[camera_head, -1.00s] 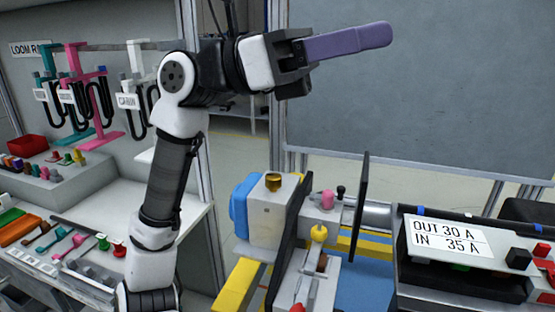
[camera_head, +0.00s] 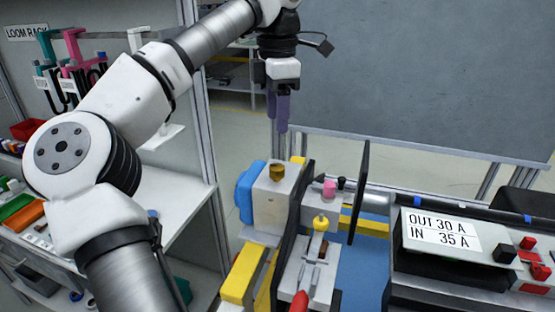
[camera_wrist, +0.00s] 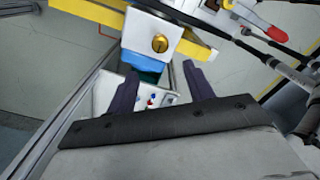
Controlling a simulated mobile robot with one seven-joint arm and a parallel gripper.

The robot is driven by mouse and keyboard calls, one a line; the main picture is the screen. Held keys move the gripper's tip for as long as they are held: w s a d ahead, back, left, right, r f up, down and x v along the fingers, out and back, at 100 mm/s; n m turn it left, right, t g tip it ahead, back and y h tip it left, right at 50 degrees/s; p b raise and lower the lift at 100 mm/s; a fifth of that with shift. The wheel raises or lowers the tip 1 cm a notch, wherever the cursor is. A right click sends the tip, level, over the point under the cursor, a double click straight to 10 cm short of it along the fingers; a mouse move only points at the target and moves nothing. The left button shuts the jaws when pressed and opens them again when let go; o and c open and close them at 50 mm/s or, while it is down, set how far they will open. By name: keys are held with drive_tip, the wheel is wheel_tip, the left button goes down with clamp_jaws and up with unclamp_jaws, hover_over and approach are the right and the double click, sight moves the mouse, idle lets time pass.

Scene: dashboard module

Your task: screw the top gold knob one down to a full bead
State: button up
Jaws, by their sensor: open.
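The gold knob (camera_head: 277,172) sits on top of a white block (camera_head: 274,203) beside a blue part. In the wrist view the knob (camera_wrist: 160,43) shows as a round gold head with a dark slot line, beyond my fingertips and roughly centred between them. My gripper (camera_head: 277,122) points down above and apart from the knob, its purple fingers spread and empty. The same open fingers show in the wrist view (camera_wrist: 160,70). Any bead under the knob is too small to make out.
A dark upright plate (camera_head: 362,190) stands right of the block, with a pink knob (camera_head: 329,188) and a yellow knob (camera_head: 321,223) between. Yellow rails (camera_head: 243,275) run in front. A labelled panel (camera_head: 443,238) is at the right. Space above the block is clear.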

sight(277, 166)
wheel_tip(277, 166, down, 11)
drive_tip(key=shift+f+p, duration=0.15)
drive_tip(key=shift+p, duration=0.5)
drive_tip(key=shift+c, duration=0.4)
drive_tip(key=c, duration=0.9)
drive_tip(key=shift+m, duration=0.3)
drive_tip(key=m+p, duration=0.1)
drive_tip(key=m, duration=0.1)
drive_tip(key=shift+m, duration=0.4)
drive_tip(key=m, duration=0.3)
drive_tip(key=shift+m, duration=0.3)
drive_tip(key=m+p, duration=0.1)
drive_tip(key=m, duration=0.5)
drive_tip(key=shift+m, duration=0.3)
